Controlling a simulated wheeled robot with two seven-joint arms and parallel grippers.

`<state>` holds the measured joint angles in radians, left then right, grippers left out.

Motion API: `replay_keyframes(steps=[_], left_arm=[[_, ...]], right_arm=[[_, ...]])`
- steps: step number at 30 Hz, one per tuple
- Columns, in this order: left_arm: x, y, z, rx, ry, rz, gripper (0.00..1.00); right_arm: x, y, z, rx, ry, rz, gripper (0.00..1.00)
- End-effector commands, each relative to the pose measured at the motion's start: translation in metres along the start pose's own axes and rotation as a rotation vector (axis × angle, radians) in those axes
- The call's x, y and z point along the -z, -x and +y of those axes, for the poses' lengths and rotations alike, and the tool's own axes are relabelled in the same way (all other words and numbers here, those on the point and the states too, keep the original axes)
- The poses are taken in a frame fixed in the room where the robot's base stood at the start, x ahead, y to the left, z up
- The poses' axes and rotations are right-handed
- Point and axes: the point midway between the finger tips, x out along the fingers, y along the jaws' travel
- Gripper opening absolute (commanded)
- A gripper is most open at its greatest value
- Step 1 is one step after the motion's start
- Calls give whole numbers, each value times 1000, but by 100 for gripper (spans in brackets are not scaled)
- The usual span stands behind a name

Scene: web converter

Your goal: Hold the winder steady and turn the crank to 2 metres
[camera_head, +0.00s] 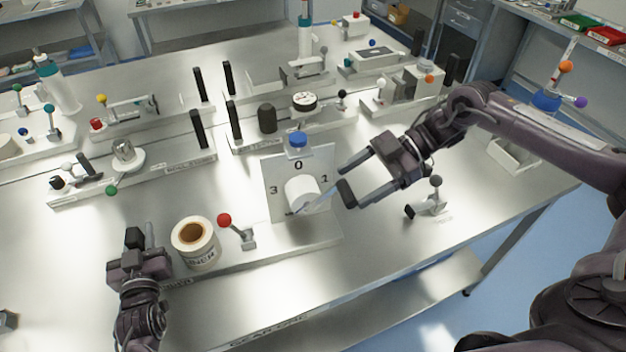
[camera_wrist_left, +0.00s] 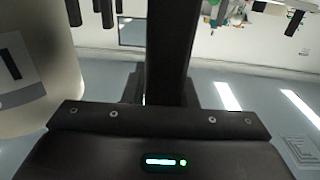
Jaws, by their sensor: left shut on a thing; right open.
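The winder is a light base plate with an upright dial plate (camera_head: 270,187) marked 3, 0 and 1. A white drum (camera_head: 302,193) sits in front of the dial. A pale crank arm (camera_head: 323,200) runs right from it to a dark crank handle (camera_head: 346,194). My right gripper (camera_head: 352,187) is open, its fingers either side of that handle. My left gripper (camera_head: 142,240) is shut on a dark upright handle (camera_head: 133,238) at the winder's left end. In the left wrist view a dark bar (camera_wrist_left: 170,50) stands in the middle; the grasp itself is partly hidden.
A label roll (camera_head: 196,242) stands on the winder base, also at left in the left wrist view (camera_wrist_left: 25,75). A red-knobbed lever (camera_head: 224,220) is beside it. Several other fixtures fill the bench behind.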

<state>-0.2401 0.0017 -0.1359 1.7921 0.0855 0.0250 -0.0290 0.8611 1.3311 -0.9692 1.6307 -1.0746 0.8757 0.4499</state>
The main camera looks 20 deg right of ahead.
Motion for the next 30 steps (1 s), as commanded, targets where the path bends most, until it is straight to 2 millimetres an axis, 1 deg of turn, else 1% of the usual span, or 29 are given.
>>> replay_keyframes(steps=[1, 10, 12, 14, 17, 20, 21, 23, 24, 27, 29, 30], left_arm=[[-11, 2, -1, 3, 0, -23, 0], [-10, 2, -1, 4, 0, -23, 0], [-10, 2, -2, 4, -1, -23, 0], [-10, 2, -2, 5, -1, -23, 0], [-10, 2, -2, 5, -1, -23, 0], [-10, 2, -2, 6, -1, -23, 0], [-10, 2, -2, 6, -1, -23, 0], [-10, 2, -2, 6, -1, -23, 0], [-10, 2, -2, 6, -1, -23, 0], [-10, 2, -2, 5, -1, -23, 0], [-10, 2, -2, 5, -2, -23, 0], [-10, 2, -2, 5, -2, -23, 0]], right_arm=[[-1, 0, 0, 0, 0, 0, 73], [0, 0, 0, 0, 1, 2, 73], [-1, 3, 0, -6, -6, -3, 73], [-3, 11, -1, -20, -18, -14, 73], [-7, 35, -5, -59, -60, -51, 73], [-9, 70, -11, -116, -117, -120, 73], [-8, 85, -14, -138, -139, -155, 73], [-5, 107, -19, -168, -173, -215, 73], [-1, 120, -21, -186, -191, -257, 73], [13, 147, -25, -219, -226, -368, 73], [24, 158, -26, -232, -241, -439, 73], [33, 163, -27, -237, -246, -487, 73]])
